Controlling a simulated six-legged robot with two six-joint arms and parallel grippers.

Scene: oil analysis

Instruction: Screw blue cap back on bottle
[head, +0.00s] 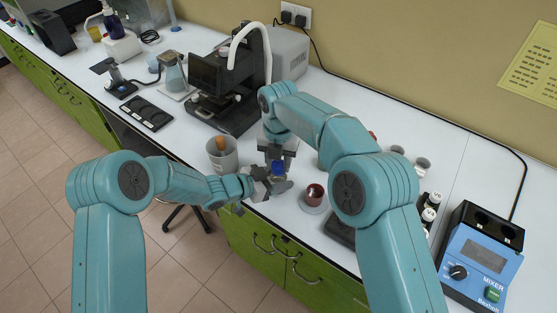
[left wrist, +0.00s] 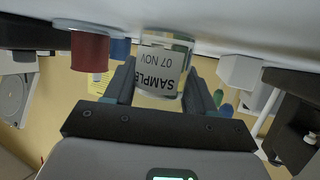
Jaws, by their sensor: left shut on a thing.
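My left gripper (head: 272,186) is shut on the sample bottle, near the front edge of the bench. In the left wrist view the bottle (left wrist: 162,72) is clear, with a pale label reading "SAMPLE 07 NOV", and sits between the fingers. The blue cap (head: 278,167) shows in the head view just above my left gripper. My right gripper (head: 277,155) points down from above with its fingers at the cap. Whether its fingers touch the cap is too small to tell.
A red-brown container (head: 314,194) on a pale round dish stands close on the right. A beaker (head: 222,158) with an orange-topped item stands on the left. A blue mixer (head: 485,255) and small bottles (head: 431,208) are further right. Black equipment (head: 222,88) stands behind.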

